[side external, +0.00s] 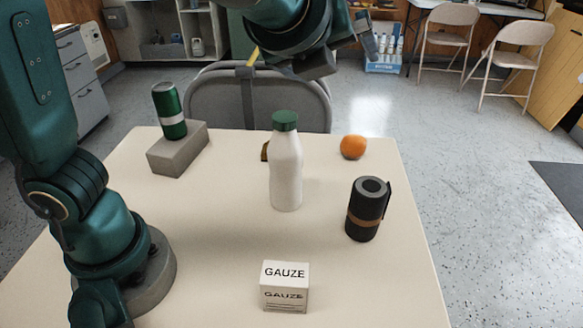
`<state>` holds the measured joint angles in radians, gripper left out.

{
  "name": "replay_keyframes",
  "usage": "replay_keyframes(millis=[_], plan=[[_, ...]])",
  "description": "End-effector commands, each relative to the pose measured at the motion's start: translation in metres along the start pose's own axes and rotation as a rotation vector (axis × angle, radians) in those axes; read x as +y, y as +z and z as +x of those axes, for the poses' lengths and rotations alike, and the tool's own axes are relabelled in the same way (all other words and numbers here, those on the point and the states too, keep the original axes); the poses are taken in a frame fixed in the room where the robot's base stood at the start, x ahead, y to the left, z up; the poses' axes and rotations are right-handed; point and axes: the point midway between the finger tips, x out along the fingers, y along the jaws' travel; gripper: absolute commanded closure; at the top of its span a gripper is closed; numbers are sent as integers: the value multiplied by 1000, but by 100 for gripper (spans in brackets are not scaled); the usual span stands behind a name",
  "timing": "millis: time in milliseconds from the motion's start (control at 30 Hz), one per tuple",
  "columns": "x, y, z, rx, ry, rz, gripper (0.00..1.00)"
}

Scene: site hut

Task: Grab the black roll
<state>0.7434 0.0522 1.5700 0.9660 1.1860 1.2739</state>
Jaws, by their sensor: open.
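The black roll (361,222) stands upright on the right part of the table. It has a brown band around its lower half and a grey hollow top. My gripper (345,58) is at the top of the side external view, well above the table and apart from the roll. It is open, and I see nothing between its fingers.
A white bottle with a green cap (286,170) stands left of the roll, hiding most of a small dark yellowish thing (265,151). An orange (353,147) lies behind the roll. A gauze box (285,287) stands in front. A green can (169,112) stands on a grey block (178,150).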

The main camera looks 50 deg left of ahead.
Motion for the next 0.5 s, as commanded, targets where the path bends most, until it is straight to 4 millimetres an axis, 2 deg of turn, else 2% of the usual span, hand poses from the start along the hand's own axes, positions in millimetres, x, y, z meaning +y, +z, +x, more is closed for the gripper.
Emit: replay_keyframes(millis=[100,300,500], plan=[[-28,-15,-1,-48,-82,242,0],[-70,-43,-10,-151,-210,608,0],[-47,-72,16,-144,-192,589,0]])
